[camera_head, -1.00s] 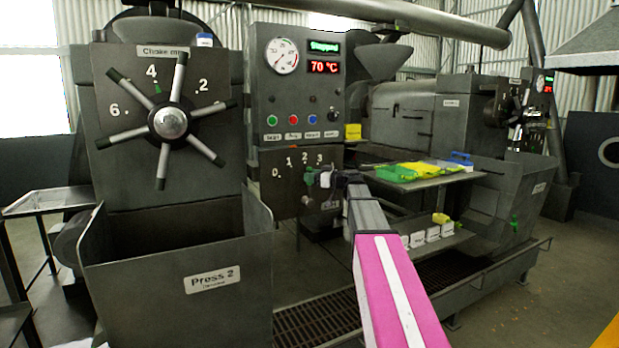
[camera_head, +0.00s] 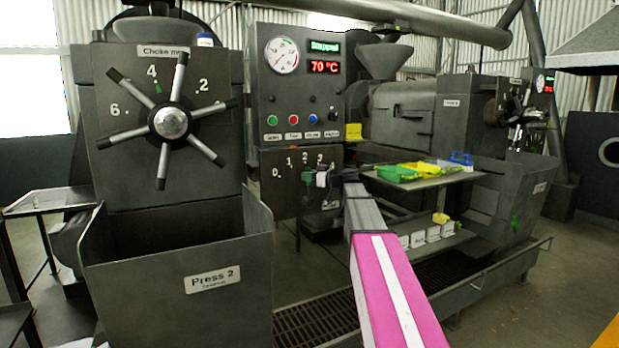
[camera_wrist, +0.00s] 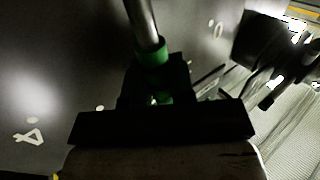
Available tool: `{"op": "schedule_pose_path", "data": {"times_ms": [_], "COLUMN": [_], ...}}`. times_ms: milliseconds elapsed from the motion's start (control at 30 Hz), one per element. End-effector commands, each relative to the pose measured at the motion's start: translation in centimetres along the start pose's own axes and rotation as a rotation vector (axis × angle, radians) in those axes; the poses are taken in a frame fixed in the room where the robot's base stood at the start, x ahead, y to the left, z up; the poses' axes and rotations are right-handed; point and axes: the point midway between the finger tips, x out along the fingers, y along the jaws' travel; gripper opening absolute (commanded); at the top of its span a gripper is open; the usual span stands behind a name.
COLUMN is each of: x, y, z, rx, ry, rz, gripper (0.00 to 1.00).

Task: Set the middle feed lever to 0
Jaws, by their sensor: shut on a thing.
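My gripper (camera_head: 315,180) is at the panel's right side, near the marks 2 and 3. In the wrist view, a metal lever rod (camera_wrist: 142,18) with a green collar (camera_wrist: 151,54) runs down between the dark jaws of my gripper (camera_wrist: 155,92), which are shut on it. A 0 mark shows to the rod's upper right. The lever's exact setting is hard to tell because the gripper covers part of it.
A choke handwheel (camera_head: 170,122) with several spokes is at left, above an open metal bin (camera_head: 220,280). The control box (camera_head: 296,95) reads Stopped and 70 °C. A shelf with green and yellow items (camera_head: 420,172) stands right of my arm.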

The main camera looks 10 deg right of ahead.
Motion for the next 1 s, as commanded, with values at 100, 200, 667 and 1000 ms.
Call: {"op": "schedule_pose_path", "data": {"times_ms": [100, 200, 667, 1000], "x": [0.4, 0.9, 3.2, 4.1], "y": [-0.7, -1.4, -4.9, -6.3], "z": [-0.1, 0.0, 1.4, 2.6], "rx": [-0.049, -0.106, -0.421, -0.573], "ry": [-0.033, -0.07, -0.28, -0.383], "rz": [-0.001, -0.001, -0.001, -0.001], "gripper": [0.0, 0.0, 0.0, 0.0]}}
